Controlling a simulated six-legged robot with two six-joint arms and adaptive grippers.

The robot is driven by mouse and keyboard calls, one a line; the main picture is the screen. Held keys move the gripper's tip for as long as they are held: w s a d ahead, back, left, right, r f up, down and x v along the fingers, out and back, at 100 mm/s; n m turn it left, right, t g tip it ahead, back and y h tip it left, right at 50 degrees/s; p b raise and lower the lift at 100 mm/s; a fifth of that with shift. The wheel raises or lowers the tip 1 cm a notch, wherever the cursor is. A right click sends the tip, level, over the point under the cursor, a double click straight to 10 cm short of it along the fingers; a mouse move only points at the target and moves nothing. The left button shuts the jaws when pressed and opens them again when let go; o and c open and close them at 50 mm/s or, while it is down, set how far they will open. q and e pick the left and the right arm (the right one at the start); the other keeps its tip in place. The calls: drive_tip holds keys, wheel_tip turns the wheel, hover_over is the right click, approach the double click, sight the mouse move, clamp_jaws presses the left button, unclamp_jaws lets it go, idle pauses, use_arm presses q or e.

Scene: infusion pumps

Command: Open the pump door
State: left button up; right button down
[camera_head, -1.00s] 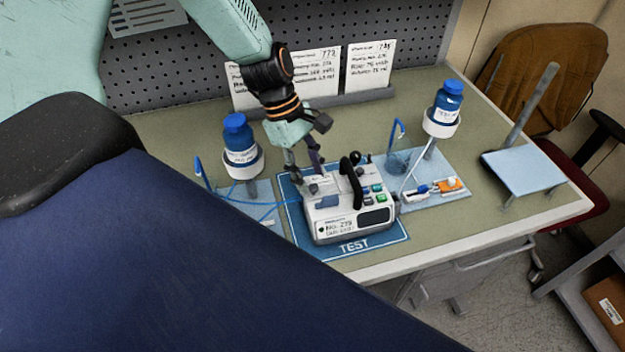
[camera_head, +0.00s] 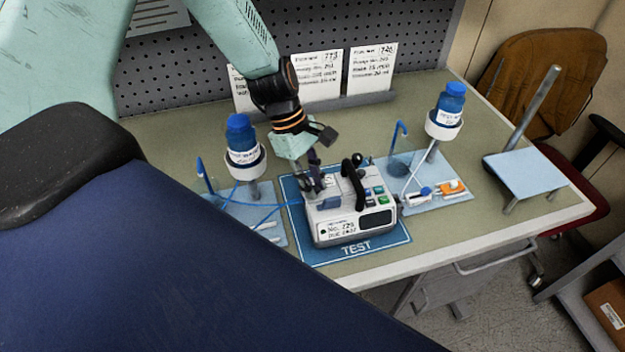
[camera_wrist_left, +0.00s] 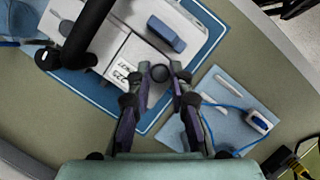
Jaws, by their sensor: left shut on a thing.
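The white pump (camera_head: 352,215) stands on a blue mat marked TEST (camera_head: 357,249). It has a black carrying handle (camera_head: 353,182), a small screen, colored buttons and a blue block (camera_head: 329,202) on its left part. My left gripper (camera_head: 313,187) is down at the pump's left rear. In the left wrist view its fingertips (camera_wrist_left: 160,76) are shut around a small dark round knob (camera_wrist_left: 160,72) beside the pump's labelled part (camera_wrist_left: 125,68). The handle (camera_wrist_left: 80,35) also shows there. The door looks closed, but its edges are partly hidden by the fingers. My right gripper is out of view.
Blue-capped bottles stand in holders left (camera_head: 241,140) and right (camera_head: 446,108) of the pump. Blue tubing (camera_head: 265,205) runs near its left side. A pale-blue tray with clips (camera_head: 436,191) lies to the right.

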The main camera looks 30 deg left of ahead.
use_arm(q)
clamp_jaws()
drive_tip(key=shift+w, duration=0.1)
drive_tip(key=shift+w+a+r+g+h, duration=0.3)
drive_tip(key=shift+a+g+h, duration=0.05)
drive_tip(key=shift+g+h, duration=0.4)
drive_tip(key=shift+w+a+r+g+h+b, duration=0.1)
drive_tip(key=shift+w+a+g+h+b, duration=0.15)
drive_tip(key=shift+g+h+b, duration=0.45)
drive_tip(key=g+h+b, duration=0.1)
drive_tip(key=b, duration=0.1)
drive_tip(key=w+a+g+h+b, duration=0.1)
drive_tip(key=b, duration=0.2)
drive_tip(key=n+g+h+b, duration=0.1)
drive_tip(key=h+b, duration=0.1)
drive_tip(key=shift+w+a+r, duration=0.2)
drive_tip(key=shift+w+a, duration=0.05)
drive_tip(key=shift+a, duration=0.1)
drive_tip(key=shift+w+a+r+n+g+h+b, duration=0.25)
drive_tip(key=shift+h+b, duration=0.4)
drive_tip(key=shift+b, duration=0.8)
